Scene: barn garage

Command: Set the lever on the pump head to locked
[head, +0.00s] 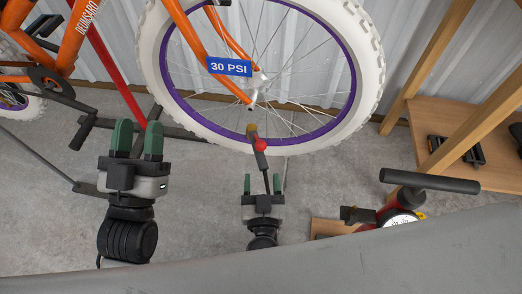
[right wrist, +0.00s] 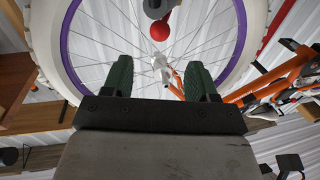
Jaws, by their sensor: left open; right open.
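The pump head (head: 261,158) is at the lower rim of the bike's front wheel (head: 356,95), with a red ball-ended lever (head: 261,145) on it. Whether it sits on the valve and how the lever is set are unclear. In the right wrist view the red ball (right wrist: 160,31) and part of the grey head (right wrist: 154,9) show at the top, beyond the fingertips. My right gripper (head: 262,180) is open just below the pump head; its fingers also frame an empty gap in the wrist view (right wrist: 158,66). My left gripper (head: 139,128) is open and empty, further left.
A blue "30 PSI" tag (head: 230,67) hangs by the fork. A red floor pump with a black handle (head: 430,182) stands at the right, near a wooden shelf (head: 490,165) holding a black pedal. A pedal and crank (head: 82,132) are close to my left gripper.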

